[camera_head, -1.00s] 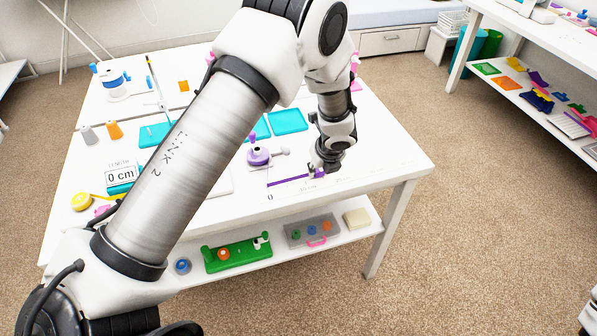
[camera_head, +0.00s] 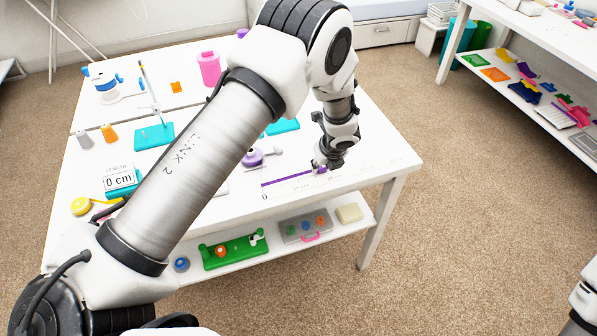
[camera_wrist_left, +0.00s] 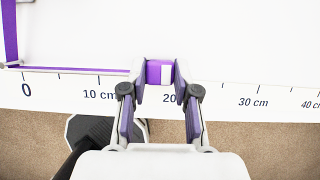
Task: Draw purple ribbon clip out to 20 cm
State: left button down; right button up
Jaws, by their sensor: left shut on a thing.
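The purple clip (camera_wrist_left: 160,72) is at the end of the purple ribbon (camera_head: 287,178), which lies along a printed scale on the white table. My left gripper (camera_head: 322,166) is shut on the clip; its fingers (camera_wrist_left: 158,78) sit on both sides of it in the left wrist view. The clip stands near the 20 mark (camera_wrist_left: 169,98), seemingly slightly left of it; fingers hide part of the scale and ribbon. The ribbon comes from the purple spool (camera_head: 253,157) side and turns at 0 (camera_wrist_left: 26,90). My right gripper is out of view.
A length sign (camera_head: 119,181) reads 0 cm. A yellow tape measure (camera_head: 81,206) lies at the table's left. The scale strip (camera_wrist_left: 285,95) right of the clip is clear. A lower shelf holds a green tray (camera_head: 235,251) and a grey case (camera_head: 305,227).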

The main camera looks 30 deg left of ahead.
pick_arm(q)
jog(key=shift+w+d+r+p, duration=0.1)
jog(key=shift+w+d+p, duration=0.95)
jog(key=shift+p, duration=0.3)
jog(key=shift+w+d+p, duration=0.25)
jog(key=shift+w+p, duration=0.05)
jog(key=shift+w, duration=0.15)
jog(key=shift+f, duration=0.35)
jog(key=c, duration=0.8)
grip_release()
